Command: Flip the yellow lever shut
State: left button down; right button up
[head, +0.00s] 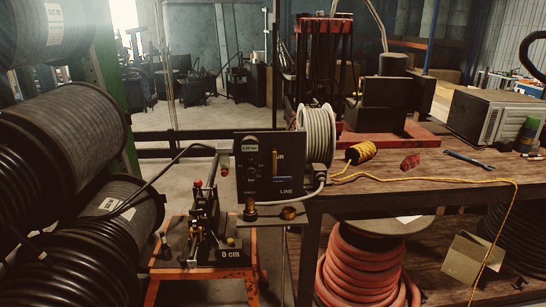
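A small yellow upright bar (275,163), which looks like the yellow lever, stands vertical on the front of a black panel (256,183). The panel carries a small lit display or gauge at its upper left and white lettering that ends in "LINE". The bar is too small to tell how it is hinged. Neither of my grippers shows in the head view, and nothing touches the lever.
A wooden workbench (420,180) to the right holds a hose reel (317,135), yellow rope (361,152) and a wrench (468,161). A small orange stand (168,262) with a black device is below left. Large black hose reels (65,140) fill the left. Brass fittings (288,213) sit below the panel.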

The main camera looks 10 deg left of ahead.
aim_at(274, 152)
jog(key=i, duration=0.45)
jog(key=i+j+z, duration=0.1)
jog(key=i, duration=0.4)
